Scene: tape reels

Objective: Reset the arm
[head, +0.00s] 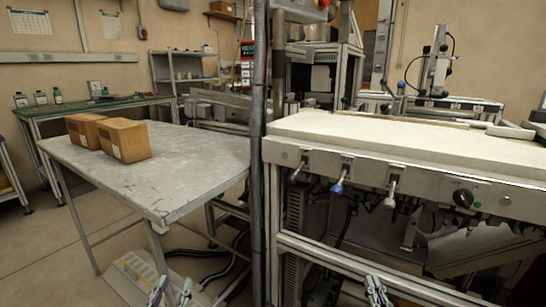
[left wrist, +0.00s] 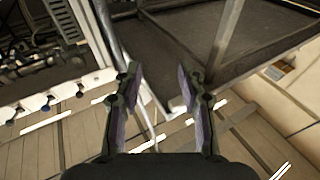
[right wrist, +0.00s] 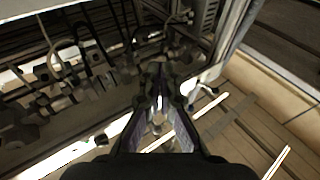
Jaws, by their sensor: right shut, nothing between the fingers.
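My left gripper (head: 171,292) is at the bottom edge of the head view, left of the dark vertical post. Its two fingers stand apart in the left wrist view (left wrist: 158,88), with nothing between them. My right gripper (head: 377,290) is at the bottom of the head view, in front of the machine's lower frame. In the right wrist view (right wrist: 158,75) its fingertips are together and empty. Both grippers hang low, apart from the table and the machine.
A grey metal table (head: 185,165) at the left bears two cardboard boxes (head: 123,140). A dark vertical post (head: 258,150) stands between it and the white-topped machine (head: 400,135). Levers and a black knob (head: 463,198) stick out of the machine's front. A low ramp (head: 135,275) lies on the floor.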

